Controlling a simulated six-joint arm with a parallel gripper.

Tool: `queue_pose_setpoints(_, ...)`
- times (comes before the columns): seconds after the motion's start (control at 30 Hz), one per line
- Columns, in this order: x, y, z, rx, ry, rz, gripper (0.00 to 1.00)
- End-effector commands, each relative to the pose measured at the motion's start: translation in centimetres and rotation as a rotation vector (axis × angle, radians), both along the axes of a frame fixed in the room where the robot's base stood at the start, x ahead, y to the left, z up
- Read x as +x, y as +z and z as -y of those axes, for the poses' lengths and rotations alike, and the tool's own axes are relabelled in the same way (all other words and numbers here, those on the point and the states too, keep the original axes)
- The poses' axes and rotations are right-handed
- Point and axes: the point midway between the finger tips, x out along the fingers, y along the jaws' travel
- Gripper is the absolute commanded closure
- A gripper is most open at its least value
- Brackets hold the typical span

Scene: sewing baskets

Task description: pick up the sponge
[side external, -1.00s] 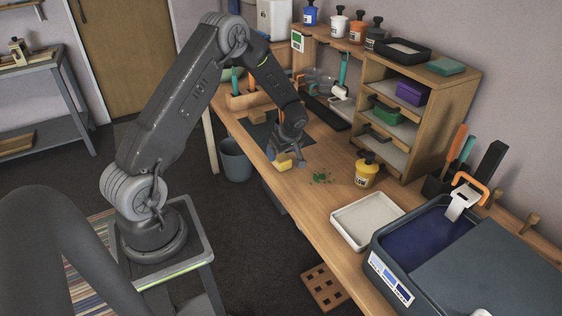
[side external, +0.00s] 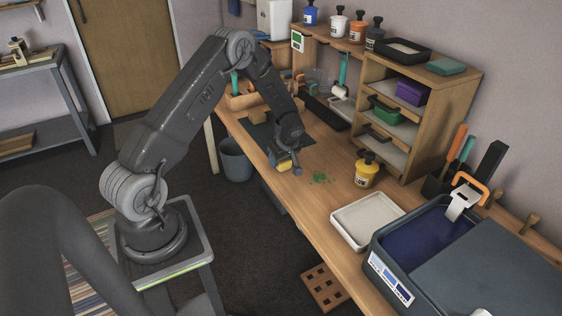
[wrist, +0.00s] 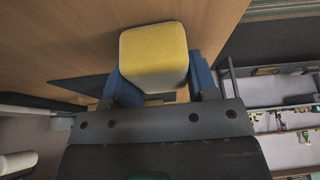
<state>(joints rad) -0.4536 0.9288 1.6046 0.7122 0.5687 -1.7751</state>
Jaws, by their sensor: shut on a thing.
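The yellow sponge (wrist: 153,50) is a block with a grey lower layer. In the wrist view it sits between the two blue fingers of my gripper (wrist: 155,75). In the side view the sponge (side external: 284,167) shows as a small yellow patch beside the fingers of my gripper (side external: 289,163), near the front edge of the workbench. My gripper is shut on the sponge. From these views I cannot tell whether the sponge touches the bench top, and part of it is hidden by the fingers.
Green crumbs (side external: 320,178) lie on the workbench (side external: 310,205) to the right. A yellow bottle (side external: 366,170), a white tray (side external: 367,221) and a dark blue basin (side external: 425,240) stand further right. A dark mat (side external: 262,135) lies behind. A bucket (side external: 235,160) stands on the floor.

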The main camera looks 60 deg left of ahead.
Motion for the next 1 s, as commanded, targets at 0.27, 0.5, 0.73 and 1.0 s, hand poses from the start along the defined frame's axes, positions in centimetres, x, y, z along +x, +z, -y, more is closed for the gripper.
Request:
queue_pose_setpoints(0.27,0.0,0.0,0.0,0.0,0.0,0.0,0.7)
queue_pose_setpoints(0.5,0.0,0.6,0.0,0.001,0.001,0.001,0.7)
queue_pose_setpoints(0.73,0.1,3.7,-0.1,0.003,0.002,0.004,0.7)
queue_pose_setpoints(1.0,-4.9,7.5,-2.9,0.003,0.007,0.002,0.7)
